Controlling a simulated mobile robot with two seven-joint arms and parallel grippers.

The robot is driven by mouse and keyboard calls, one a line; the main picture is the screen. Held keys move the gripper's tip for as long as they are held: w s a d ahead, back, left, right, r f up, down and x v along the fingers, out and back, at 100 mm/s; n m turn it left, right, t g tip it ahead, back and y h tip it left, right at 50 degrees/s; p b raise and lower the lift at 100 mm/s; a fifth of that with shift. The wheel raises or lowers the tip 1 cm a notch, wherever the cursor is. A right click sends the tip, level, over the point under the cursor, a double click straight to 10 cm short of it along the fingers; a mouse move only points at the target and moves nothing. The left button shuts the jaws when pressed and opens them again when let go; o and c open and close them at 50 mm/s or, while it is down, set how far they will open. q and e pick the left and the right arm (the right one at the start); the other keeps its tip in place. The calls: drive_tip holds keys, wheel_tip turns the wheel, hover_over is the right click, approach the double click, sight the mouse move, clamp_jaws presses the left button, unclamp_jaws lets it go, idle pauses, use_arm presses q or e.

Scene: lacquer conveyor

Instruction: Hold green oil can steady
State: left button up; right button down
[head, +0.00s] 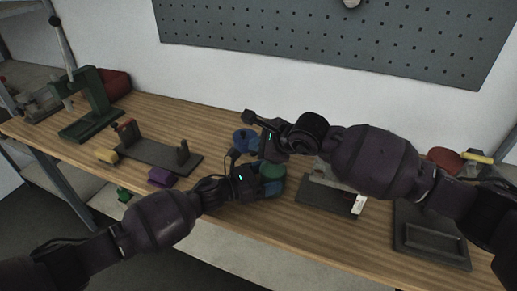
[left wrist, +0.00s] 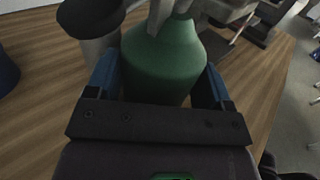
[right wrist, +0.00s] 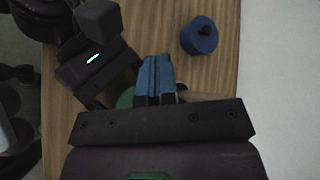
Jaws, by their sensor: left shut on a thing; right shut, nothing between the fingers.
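The green oil can (head: 272,171) stands on the wooden bench near its front edge in the head view, partly covered by my grippers. In the left wrist view the green can (left wrist: 165,62) sits between the two blue fingers of my left gripper (left wrist: 160,80), which is shut on its body. The can looks upright. My right gripper (right wrist: 157,62) is shut and empty, above and close to the can. In the right wrist view only a bit of the green can (right wrist: 125,97) shows behind the fingers. I cannot tell whether the right fingers touch it.
A blue round can (right wrist: 198,38) stands close by on the bench. A purple block (head: 161,176), a yellow block (head: 107,155) and a dark fixture (head: 158,152) lie left. A dark tray (head: 432,238) lies right.

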drive_tip(key=shift+d+f, duration=0.25)
drive_tip(key=shift+f, duration=0.3)
drive_tip(key=shift+d+r, duration=0.15)
drive_tip(key=shift+r, duration=1.3)
drive_tip(key=shift+r, duration=0.8)
drive_tip(key=shift+s+d+r, duration=0.1)
drive_tip(key=shift+d+r, duration=0.05)
drive_tip(key=shift+r, duration=0.7)
drive_tip(key=shift+s+d+r, duration=0.1)
drive_tip(key=shift+r, duration=0.75)
drive_tip(key=shift+w+r, duration=0.1)
